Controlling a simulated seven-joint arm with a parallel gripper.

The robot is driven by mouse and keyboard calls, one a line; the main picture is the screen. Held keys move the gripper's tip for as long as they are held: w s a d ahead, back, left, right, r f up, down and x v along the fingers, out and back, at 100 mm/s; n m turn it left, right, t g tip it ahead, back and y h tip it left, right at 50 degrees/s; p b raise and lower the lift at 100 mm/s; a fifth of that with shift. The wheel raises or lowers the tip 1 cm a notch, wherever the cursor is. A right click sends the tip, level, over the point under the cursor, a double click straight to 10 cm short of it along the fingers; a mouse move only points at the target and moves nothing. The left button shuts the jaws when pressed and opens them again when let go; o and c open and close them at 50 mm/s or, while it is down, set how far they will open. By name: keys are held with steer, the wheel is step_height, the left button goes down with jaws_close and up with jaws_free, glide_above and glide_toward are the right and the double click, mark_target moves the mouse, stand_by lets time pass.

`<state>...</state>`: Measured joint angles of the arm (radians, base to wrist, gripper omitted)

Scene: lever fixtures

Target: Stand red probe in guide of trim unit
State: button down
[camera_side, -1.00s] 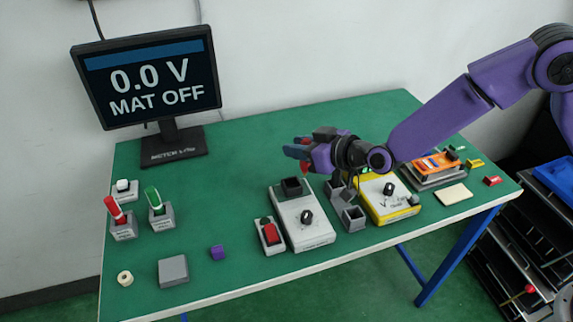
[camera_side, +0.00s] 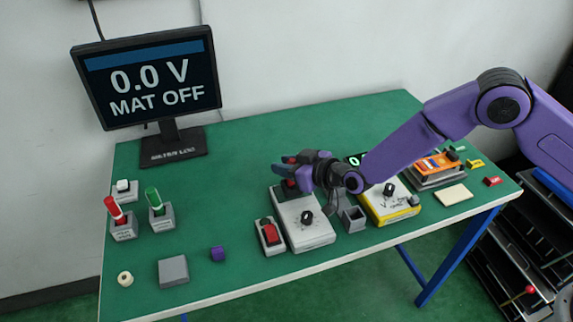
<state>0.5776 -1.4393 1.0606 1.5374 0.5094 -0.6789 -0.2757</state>
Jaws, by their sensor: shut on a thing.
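My gripper (camera_side: 284,172) is shut on a red thing that looks like the red probe (camera_side: 290,159). Red shows above and below the fingers; the middle is hidden by them. The probe looks roughly upright, with its lower end at the dark square guide (camera_side: 278,190) at the back of a white box unit (camera_side: 305,220) with a black knob. I cannot tell whether the tip is inside the guide or just above it. The unit's label is too small to read, so I cannot confirm that it is the trim unit.
A red switch (camera_side: 270,234) stands left of the white unit. A grey socket block (camera_side: 352,219) and a yellow-edged unit (camera_side: 390,203) stand to its right. Red-handled (camera_side: 114,211) and green-handled (camera_side: 153,198) items stand in grey holders far left. The monitor (camera_side: 148,78) reads 0.0 V, MAT OFF.

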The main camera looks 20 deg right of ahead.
steer(key=shift+f, duration=0.15)
steer(key=c, duration=0.9)
jaws_free()
steer(key=shift+r, duration=0.2)
steer(key=v, duration=1.2)
